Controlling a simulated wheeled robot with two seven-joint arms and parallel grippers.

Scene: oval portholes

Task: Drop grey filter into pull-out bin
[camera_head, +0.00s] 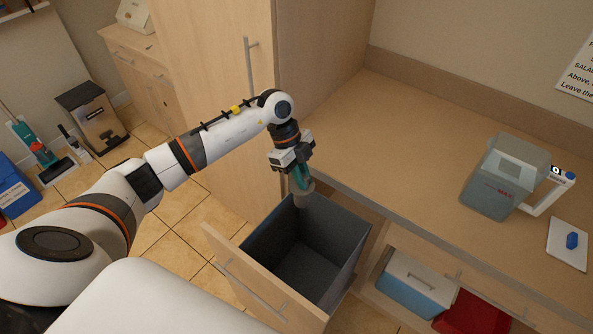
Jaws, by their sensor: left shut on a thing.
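The grey filter (303,194) is a small grey cylinder held by my left gripper (301,180). My left gripper is shut on it and points down over the back part of the pull-out bin (253,233). The bin is a dark grey open box in a pulled-out drawer with a wooden front (262,285). The filter's lower end shows against the bin's inner wall; I cannot tell its exact height against the rim. The visible floor of the bin looks empty. My right gripper is not in view.
The counter (400,135) is at the right, with a grey lidded container (503,175) and a white board with a blue knob (568,243). Below are a blue box with a white lid (412,282) and a red box (475,312). A tall cabinet (215,70) stands behind my arm.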

